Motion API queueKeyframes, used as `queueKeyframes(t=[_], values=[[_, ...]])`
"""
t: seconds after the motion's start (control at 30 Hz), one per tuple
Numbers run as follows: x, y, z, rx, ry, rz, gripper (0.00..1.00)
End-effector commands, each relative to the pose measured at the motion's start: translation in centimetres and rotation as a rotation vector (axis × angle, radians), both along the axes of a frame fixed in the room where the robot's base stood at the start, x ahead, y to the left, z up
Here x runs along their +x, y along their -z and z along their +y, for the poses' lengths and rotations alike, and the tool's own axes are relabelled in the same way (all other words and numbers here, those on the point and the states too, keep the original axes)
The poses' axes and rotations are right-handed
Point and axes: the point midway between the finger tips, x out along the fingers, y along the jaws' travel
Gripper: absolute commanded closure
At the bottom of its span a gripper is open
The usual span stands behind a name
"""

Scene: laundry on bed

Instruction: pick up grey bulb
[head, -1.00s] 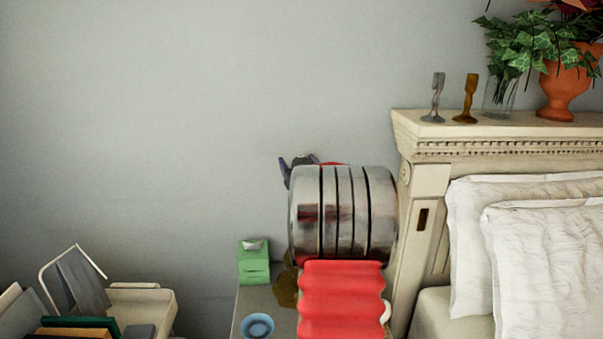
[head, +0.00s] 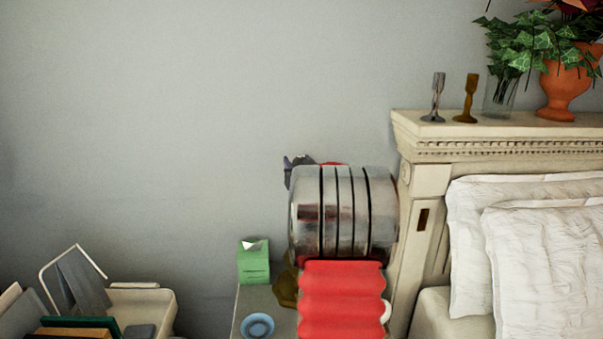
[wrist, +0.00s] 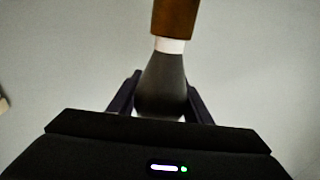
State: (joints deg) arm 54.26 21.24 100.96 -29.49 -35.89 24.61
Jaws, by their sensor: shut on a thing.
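The grey bulb (wrist: 162,82) is in the middle of the wrist view, with a pale collar (wrist: 169,45) at its far end. My gripper (wrist: 162,98) is shut on its wide end, one dark finger on each side. The collar meets a brown cylindrical piece (wrist: 175,15); I cannot tell whether the two are joined. In the head view my own arm hides the bulb, and only a dark bit of my gripper (head: 297,164) shows past it.
A nightstand (head: 238,318) carries a green tissue box (head: 254,264), a blue dish (head: 257,326) and a partly hidden brown object (head: 285,289). The headboard (head: 500,128) with two candlesticks is close on the right. The wall above the left side is clear.

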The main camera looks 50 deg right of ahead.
Motion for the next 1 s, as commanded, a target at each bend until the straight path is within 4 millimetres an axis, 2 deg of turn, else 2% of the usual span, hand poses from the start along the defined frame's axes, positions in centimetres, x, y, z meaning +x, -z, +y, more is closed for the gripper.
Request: queueKeyframes(t=[0.23, 0.37, 0.47, 0.8, 1.0], values=[[0.0, -0.1, 0.0, 0.000, 0.000, 0.000, 0.77], [0.0, -0.9, 0.0, -0.001, 0.000, -0.002, 0.77], [0.0, -2.1, 0.0, -0.003, 0.000, -0.001, 0.77], [0.0, -8.0, 0.0, -0.003, 0.000, -0.001, 0.77], [0.0, -9.8, 0.0, -0.001, 0.000, 0.000, 0.77]])
